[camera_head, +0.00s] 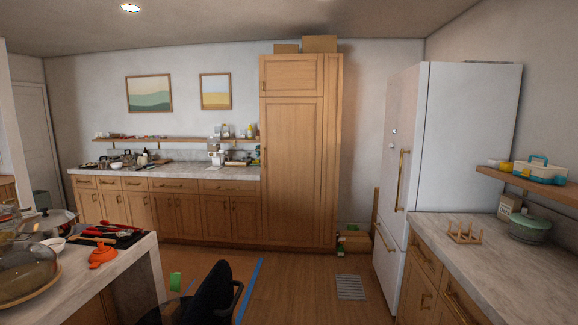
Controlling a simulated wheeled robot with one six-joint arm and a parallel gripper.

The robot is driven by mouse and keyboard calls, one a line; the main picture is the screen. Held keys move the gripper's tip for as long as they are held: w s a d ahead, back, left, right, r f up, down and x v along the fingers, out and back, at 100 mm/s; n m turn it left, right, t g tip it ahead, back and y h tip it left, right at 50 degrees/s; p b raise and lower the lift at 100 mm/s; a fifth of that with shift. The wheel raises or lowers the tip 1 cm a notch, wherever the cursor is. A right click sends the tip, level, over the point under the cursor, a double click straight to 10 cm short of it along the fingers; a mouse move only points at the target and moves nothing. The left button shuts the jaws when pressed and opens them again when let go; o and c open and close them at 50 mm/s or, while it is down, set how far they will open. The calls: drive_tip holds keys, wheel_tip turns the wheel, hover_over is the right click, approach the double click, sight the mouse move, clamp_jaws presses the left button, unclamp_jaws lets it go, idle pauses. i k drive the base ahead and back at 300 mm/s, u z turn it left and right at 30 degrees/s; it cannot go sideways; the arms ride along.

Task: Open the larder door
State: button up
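The tall wooden larder cabinet (292,165) stands against the back wall, right of the long counter. Its large lower door is shut, and a smaller shut door (291,76) sits above it. A small handle seems to show at the left edge of the larder, but it is too small to make out clearly. My gripper is not in this view.
The island (150,272) with clutter fills the lower left. A black chair (213,294) stands beside it. A white fridge (455,130) and a counter (480,275) line the right side. Open wooden floor (300,285) leads to the larder. Boxes (320,43) sit on top.

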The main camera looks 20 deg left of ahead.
sight(291, 131)
drive_tip(key=u, duration=0.95)
drive_tip(key=i, duration=5.6)
drive_tip(key=u, duration=1.85)
drive_tip(key=i, duration=1.1)
drive_tip(key=z, duration=1.75)
